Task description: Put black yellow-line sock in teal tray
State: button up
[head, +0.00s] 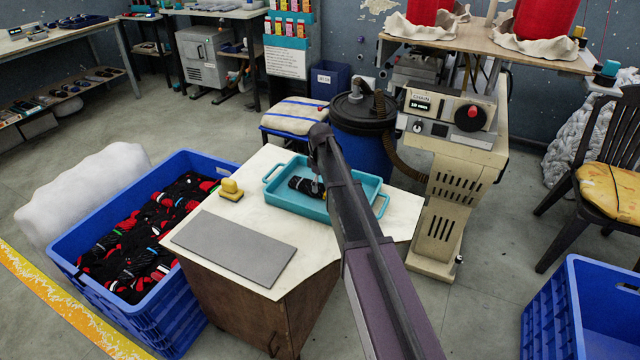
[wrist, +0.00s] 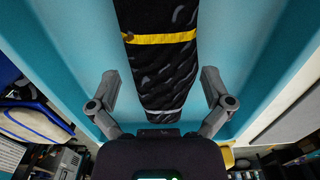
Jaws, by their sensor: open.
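The black sock with a yellow line (wrist: 165,60) lies in the teal tray (head: 275,220) on the table. In the wrist view it runs lengthwise down the middle, with the yellow band across it. In the head view the dark sock (head: 304,187) shows partly, with my arm in front of its right side. My gripper (wrist: 160,84) is open, its two fingers apart on either side of the sock and not touching it. The teal tray (wrist: 75,35) also fills much of the wrist view.
A grey mat (head: 235,246) and a yellow object (head: 231,190) are on the table left of the tray. A blue crate (head: 195,163) full of dark and red socks stands at left. A beige machine (head: 450,190) stands right behind the table. Another blue crate (head: 565,300) is at lower right.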

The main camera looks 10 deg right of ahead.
jog(key=shift+r+p, duration=2.7)
jog(key=shift+r, duration=0.3)
jog(key=s+d+m, duration=0.1)
jog(key=s+m, duration=1)
jog(key=s, duration=2)
notch_tip(320, 180, up, 18)
jog(key=w+p, duration=0.1)
jog(key=p, duration=1.7)
